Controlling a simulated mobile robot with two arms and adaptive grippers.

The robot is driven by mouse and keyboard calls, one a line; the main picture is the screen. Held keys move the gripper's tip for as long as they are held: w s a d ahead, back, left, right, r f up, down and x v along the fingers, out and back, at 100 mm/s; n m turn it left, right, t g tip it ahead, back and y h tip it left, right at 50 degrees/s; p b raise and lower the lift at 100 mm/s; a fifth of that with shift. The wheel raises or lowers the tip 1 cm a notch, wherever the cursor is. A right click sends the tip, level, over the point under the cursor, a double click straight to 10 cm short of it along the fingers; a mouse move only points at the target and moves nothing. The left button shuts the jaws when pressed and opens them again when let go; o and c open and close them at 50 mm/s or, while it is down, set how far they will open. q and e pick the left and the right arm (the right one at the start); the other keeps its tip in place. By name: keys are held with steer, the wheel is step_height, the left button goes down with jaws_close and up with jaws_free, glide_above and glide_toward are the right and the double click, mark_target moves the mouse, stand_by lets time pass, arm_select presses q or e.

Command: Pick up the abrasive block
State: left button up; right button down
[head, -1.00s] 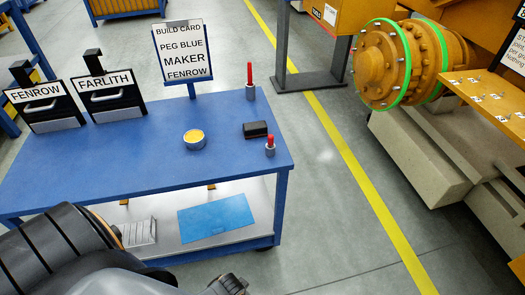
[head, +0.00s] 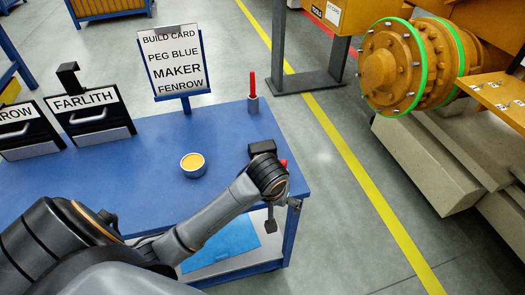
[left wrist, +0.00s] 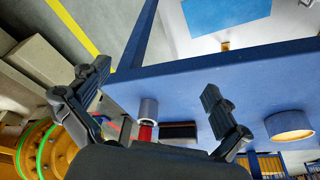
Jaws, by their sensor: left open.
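The abrasive block appears to be the small black block (head: 262,147) on the right end of the blue table, partly hidden behind my left wrist. In the left wrist view the dark block (left wrist: 179,131) lies on the table between the finger lines, apart from both fingers. My left gripper (head: 282,212) is open and empty at the table's right front edge; its spread fingers also show in the left wrist view (left wrist: 155,98). My right gripper is not in view.
A red-topped peg in a grey base (left wrist: 147,112) stands right beside the block. Another red peg (head: 253,92) stands at the back. A yellow-filled cup (head: 193,165) is left of the block. Labelled bins (head: 92,118) and a build card stand (head: 175,62) are further left and back.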

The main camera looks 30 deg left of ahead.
mark_target(262, 146)
arm_select(q)
steer(key=w+a+r, duration=0.1)
steer(key=w, duration=0.1)
steer(key=w+a+r+n, duration=0.1)
steer(key=w, duration=0.1)
steer(key=w+a+r+n+y, duration=0.1)
steer(key=w+a+r, duration=0.1)
steer(key=shift+w, duration=0.35)
steer(key=w+a+r+n+y, duration=0.2)
steer(key=w+a+r+n, duration=0.3)
steer(key=w+a+r, duration=0.15)
steer(key=x, duration=0.6)
steer(key=shift+w+a+f+p, duration=0.1)
steer(key=shift+a+f+p, duration=0.15)
steer(key=shift+f+p, duration=0.1)
steer(key=shift+w+a+f, duration=0.1)
steer(key=shift+a+f, duration=0.05)
steer(key=shift+f, duration=0.25)
steer(key=x, duration=0.4)
steer(key=shift+w+a+f+p, duration=0.2)
steer(key=shift+a+f+p, duration=0.1)
steer(key=shift+p, duration=0.1)
steer(key=c, duration=1.1)
steer(key=shift+o, duration=0.2)
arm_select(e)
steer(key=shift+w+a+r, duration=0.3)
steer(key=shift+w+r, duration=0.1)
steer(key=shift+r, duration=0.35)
arm_select(q)
steer(key=shift+r, duration=0.1)
